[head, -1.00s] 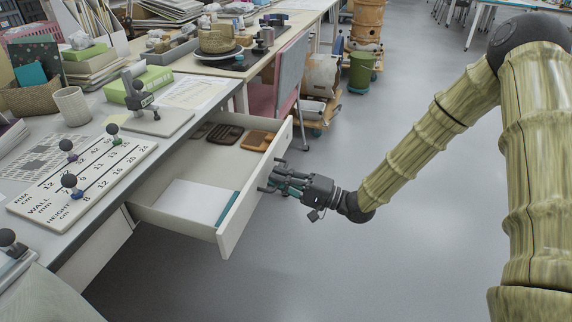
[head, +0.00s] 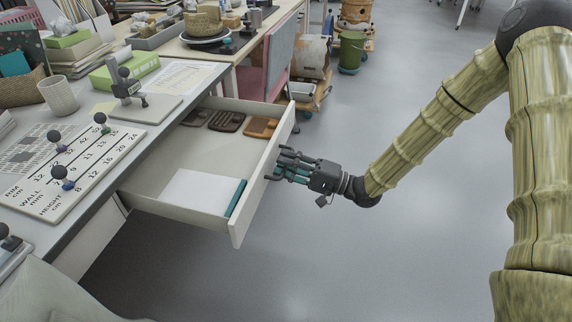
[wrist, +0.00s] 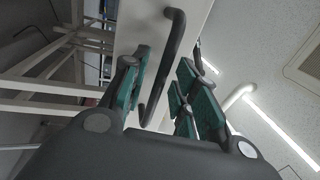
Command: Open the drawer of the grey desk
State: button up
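The grey desk (head: 182,103) stands on the left in the head view. Its drawer (head: 263,182) is pulled well out, showing its inside. My gripper (head: 279,165) is at the outer face of the drawer front, its fingers on either side of the handle, which is hidden in the head view. In the wrist view the dark bar handle (wrist: 164,70) runs between the teal-padded fingers of my gripper (wrist: 160,85). The fingers look closed around it, though the exact contact is hard to see.
The drawer holds a white sheet or pad (head: 200,190), a teal item (head: 236,198) and brown trays (head: 228,121). A numbered board (head: 75,175), a cup (head: 59,95) and a stand (head: 128,90) are on the desk. Open floor (head: 330,260) lies to the right.

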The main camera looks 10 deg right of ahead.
jog(key=shift+s+a, duration=0.1)
jog(key=v, duration=1.2)
dwell(0.4)
